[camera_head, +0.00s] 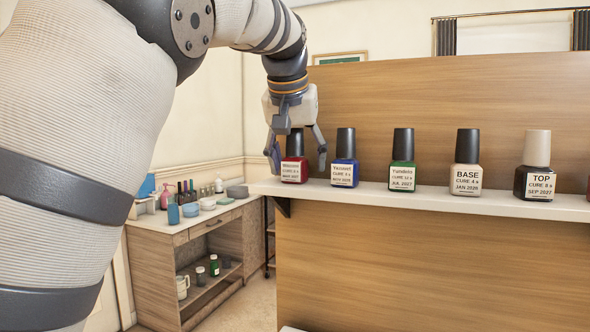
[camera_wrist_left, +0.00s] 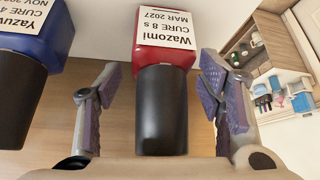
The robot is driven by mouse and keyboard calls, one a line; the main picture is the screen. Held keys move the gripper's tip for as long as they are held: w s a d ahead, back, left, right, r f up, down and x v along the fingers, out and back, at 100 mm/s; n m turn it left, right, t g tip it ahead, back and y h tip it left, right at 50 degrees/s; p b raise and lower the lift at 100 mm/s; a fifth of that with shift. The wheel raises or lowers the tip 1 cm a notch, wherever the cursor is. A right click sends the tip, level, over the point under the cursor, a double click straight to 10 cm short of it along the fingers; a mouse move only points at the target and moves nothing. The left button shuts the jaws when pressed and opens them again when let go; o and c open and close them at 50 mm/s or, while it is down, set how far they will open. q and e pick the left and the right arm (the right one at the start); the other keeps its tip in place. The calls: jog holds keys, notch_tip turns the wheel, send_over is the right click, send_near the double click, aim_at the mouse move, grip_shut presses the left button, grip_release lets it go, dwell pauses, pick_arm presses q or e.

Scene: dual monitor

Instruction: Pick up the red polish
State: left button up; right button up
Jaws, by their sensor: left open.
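The red polish (camera_head: 292,170) stands upright at the left end of the white shelf (camera_head: 400,192). It has a black cap and a white label. My left gripper (camera_head: 297,160) reaches down from above, with one finger on each side of the bottle. In the left wrist view the red polish (camera_wrist_left: 166,50) shows upside down, its black cap between the open fingers of my left gripper (camera_wrist_left: 160,95). Gaps show between the cap and both fingers. My right gripper is not in view.
Right of the red bottle stand a blue polish (camera_head: 344,172), a green polish (camera_head: 402,175), a base coat (camera_head: 466,178) and a top coat (camera_head: 536,182). A wooden panel (camera_head: 430,110) rises behind them. A cabinet (camera_head: 190,240) with bottles and bowls stands at the lower left.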

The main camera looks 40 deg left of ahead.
pick_arm(q)
jog(key=c, duration=1.4)
jog(key=shift+o, duration=0.2)
jog(key=shift+r, duration=0.1)
